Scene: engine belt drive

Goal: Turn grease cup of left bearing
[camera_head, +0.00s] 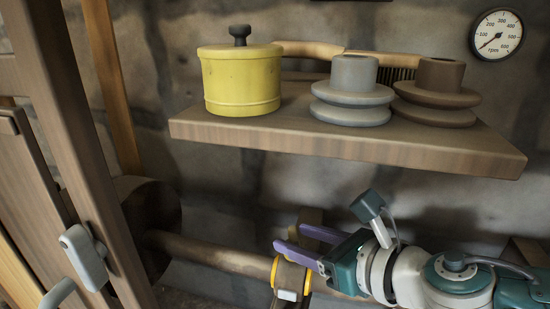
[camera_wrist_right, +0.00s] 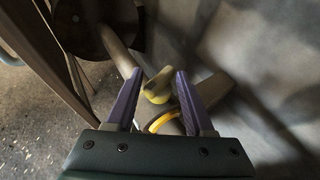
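The grease cup (camera_wrist_right: 157,86) is a dull yellow knob, seen in the right wrist view between the tips of my right gripper (camera_wrist_right: 158,76). The two purple fingers are apart, one on each side of the cup. Whether either finger touches it I cannot tell. The left bearing, with its yellow rings (camera_head: 275,270), sits on the brown shaft (camera_head: 215,255) in the head view. My right gripper (camera_head: 298,246) reaches in from the right just above this bearing, and its fingers mostly hide the cup there. My left gripper is not in view.
A wooden shelf (camera_head: 350,150) overhangs behind and above my right gripper. It holds a yellow lidded pot (camera_head: 240,80), a grey pulley (camera_head: 353,95), a brown pulley (camera_head: 438,95) and a brush (camera_head: 310,49). A wooden frame (camera_head: 75,130) stands at left. A dial (camera_head: 497,34) hangs on the wall.

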